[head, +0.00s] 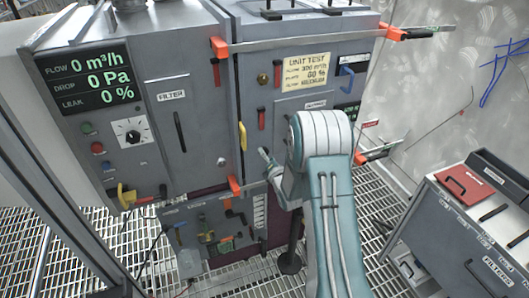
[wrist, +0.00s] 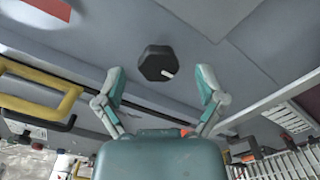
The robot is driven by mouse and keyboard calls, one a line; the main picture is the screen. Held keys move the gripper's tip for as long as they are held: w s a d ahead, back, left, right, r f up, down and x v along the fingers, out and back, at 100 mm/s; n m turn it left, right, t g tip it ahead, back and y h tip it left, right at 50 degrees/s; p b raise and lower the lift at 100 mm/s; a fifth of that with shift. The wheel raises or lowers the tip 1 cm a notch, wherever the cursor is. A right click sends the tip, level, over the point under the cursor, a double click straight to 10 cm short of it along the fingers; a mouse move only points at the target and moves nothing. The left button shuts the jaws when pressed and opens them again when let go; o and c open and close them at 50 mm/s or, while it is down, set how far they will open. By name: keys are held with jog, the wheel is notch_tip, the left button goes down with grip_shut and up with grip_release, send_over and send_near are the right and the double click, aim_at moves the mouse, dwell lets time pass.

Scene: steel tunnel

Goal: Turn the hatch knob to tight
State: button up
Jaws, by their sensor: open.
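A dark, many-sided knob (wrist: 157,63) with a white pointer mark sits on a grey panel in the wrist view. The mark points to the lower right of that picture. My gripper (wrist: 160,82) is open, with one finger on each side of the knob and visible gaps between. The fingers do not appear to touch it. In the head view my gripper (head: 267,163) is in front of the grey cabinet's right-hand door, left of my pale arm. I cannot pick out this knob there; the gripper or arm may hide it.
A yellow handle (wrist: 45,92) stands out left of my gripper. A dial (head: 131,133) and a display (head: 92,80) reading zeros are on the cabinet's left side. Orange-tipped bars (head: 300,43) cross the cabinet front. A filter drawer unit (head: 470,220) stands at right.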

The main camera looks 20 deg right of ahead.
jog(key=shift+w, duration=1.2)
jog(key=c, duration=1.2)
jog(key=shift+o, duration=0.2)
